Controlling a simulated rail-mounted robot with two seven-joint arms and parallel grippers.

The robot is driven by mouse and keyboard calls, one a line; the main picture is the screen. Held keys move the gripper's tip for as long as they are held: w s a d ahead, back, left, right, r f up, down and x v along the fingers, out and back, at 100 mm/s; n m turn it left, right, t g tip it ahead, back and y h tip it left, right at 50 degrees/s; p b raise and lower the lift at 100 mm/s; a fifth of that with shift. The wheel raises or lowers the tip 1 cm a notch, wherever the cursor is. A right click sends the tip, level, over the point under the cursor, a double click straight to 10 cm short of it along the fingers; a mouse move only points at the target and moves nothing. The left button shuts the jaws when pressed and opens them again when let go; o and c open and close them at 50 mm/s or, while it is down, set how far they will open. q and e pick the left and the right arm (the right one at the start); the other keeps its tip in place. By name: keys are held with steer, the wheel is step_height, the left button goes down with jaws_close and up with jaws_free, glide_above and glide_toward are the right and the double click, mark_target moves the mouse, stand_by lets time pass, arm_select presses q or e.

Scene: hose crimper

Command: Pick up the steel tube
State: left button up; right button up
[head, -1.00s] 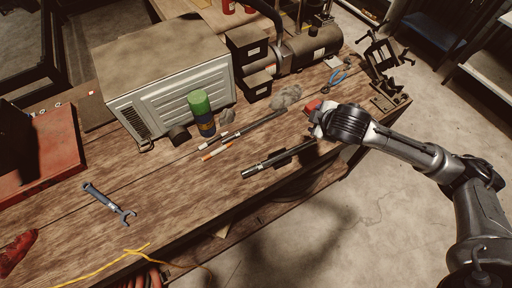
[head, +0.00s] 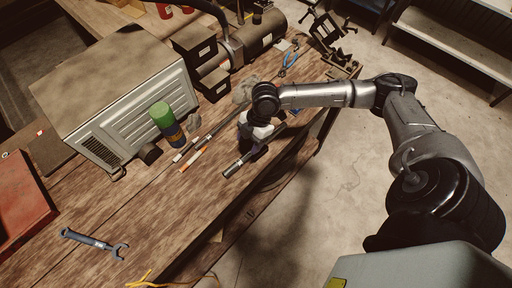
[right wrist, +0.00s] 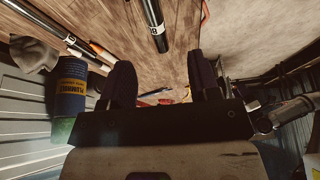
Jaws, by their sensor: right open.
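The steel tube (head: 233,168) is a dark, slim tube lying at a slant near the front edge of the wooden bench. In the head view my right gripper (head: 254,152) is over its middle and hides part of it. In the right wrist view the tube (right wrist: 153,22) comes in from the top, between the lines of the two fingers and beyond their tips. The right gripper (right wrist: 161,75) is open, with nothing between its fingers. I cannot tell whether it touches the tube. My left gripper is not in view.
A dark rod (head: 207,134) and an orange-and-white marker (head: 193,158) lie left of the tube. A green-capped blue can (head: 173,131) stands by a metal-sided box (head: 150,110). A wrench (head: 95,243) lies front left. Blue pliers (head: 289,63) lie toward the back.

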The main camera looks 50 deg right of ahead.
mark_target(241, 160)
steer(key=shift+w+x, duration=0.15)
steer(key=shift+x, duration=2.25)
steer(key=shift+w+x, duration=0.15)
steer(key=shift+x, duration=2.25)
steer(key=shift+d, duration=0.1)
steer(key=shift+c, duration=0.3)
jaws_close()
